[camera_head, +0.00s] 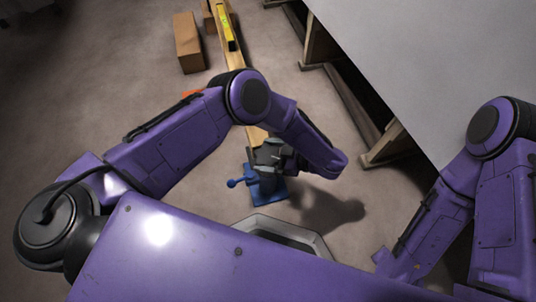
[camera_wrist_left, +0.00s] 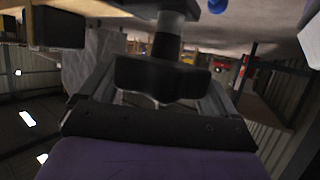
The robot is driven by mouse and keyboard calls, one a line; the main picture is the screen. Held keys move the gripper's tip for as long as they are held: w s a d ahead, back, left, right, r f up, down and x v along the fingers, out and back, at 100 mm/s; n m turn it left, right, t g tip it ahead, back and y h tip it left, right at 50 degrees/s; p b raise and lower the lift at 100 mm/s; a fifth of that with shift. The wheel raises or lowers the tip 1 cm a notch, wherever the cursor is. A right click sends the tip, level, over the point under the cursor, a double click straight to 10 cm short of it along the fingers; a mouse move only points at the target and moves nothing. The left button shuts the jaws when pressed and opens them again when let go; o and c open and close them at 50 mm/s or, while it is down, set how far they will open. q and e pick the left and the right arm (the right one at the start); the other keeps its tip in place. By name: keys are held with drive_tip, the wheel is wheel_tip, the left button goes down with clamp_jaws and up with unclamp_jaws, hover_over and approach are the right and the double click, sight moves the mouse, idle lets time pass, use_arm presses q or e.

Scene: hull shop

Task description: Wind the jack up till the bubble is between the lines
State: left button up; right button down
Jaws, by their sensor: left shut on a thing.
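The blue jack (camera_head: 267,187) stands on the floor at the near end of a wooden beam (camera_head: 256,136). A blue ball-ended bar sticks out to its left. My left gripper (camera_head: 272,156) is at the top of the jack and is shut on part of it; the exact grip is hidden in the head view. In the left wrist view, a dark part (camera_wrist_left: 160,78) on a grey shaft lies between the fingers. The yellow spirit level (camera_head: 227,27) lies on the far part of the beam; its bubble is too small to read. My right gripper is out of view.
A large pale grey hull surface (camera_head: 430,65) on wooden supports fills the right. Wooden blocks (camera_head: 188,43) stand left of the beam. An orange thing (camera_head: 190,94) is partly hidden behind my left arm. The floor at left is clear.

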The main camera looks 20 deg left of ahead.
use_arm(q)
drive_tip(key=shift+a+f, duration=0.1)
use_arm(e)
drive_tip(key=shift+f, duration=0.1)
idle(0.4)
use_arm(q)
drive_tip(key=o, duration=0.7)
